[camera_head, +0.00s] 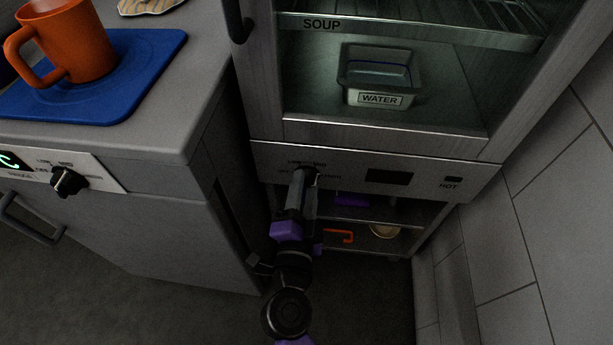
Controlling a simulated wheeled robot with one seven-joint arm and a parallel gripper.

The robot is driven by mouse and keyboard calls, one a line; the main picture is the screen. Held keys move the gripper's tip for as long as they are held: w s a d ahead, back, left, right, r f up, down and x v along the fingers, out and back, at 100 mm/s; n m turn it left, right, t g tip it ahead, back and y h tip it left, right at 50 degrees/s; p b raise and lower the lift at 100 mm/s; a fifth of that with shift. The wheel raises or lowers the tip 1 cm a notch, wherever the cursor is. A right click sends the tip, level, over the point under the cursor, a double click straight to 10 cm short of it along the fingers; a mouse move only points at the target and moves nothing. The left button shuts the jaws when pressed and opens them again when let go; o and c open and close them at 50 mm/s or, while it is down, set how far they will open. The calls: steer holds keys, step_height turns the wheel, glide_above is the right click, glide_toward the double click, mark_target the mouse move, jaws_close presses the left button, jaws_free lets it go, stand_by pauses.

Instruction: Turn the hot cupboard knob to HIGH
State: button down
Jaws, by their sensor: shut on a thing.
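The hot cupboard (265,85) stands at the centre right, with a glass-fronted upper part and a control panel (432,184) below it. My gripper (306,172) reaches up to the left part of that panel. It is shut on the knob there, which is mostly hidden behind the gripper. Small printed labels around the knob are partly covered and too small to read, so the knob's setting cannot be told. A dark display on the panel is blank, and a small dark window above the word HOT is at the right.
A second black knob (68,181) is on the left counter's front, beside a lit display. An orange mug (75,45) stands on a blue mat (150,75). A metal WATER pan (378,82) is inside the cupboard. Open shelves are below the panel; a tiled wall is right.

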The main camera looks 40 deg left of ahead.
steer(key=m, duration=0.2)
steer(key=shift+m, duration=0.3)
steer(key=c, duration=1)
jaws_free()
steer(key=b+v, duration=0.1)
steer(key=v, duration=0.5)
steer(key=shift+b, duration=0.4)
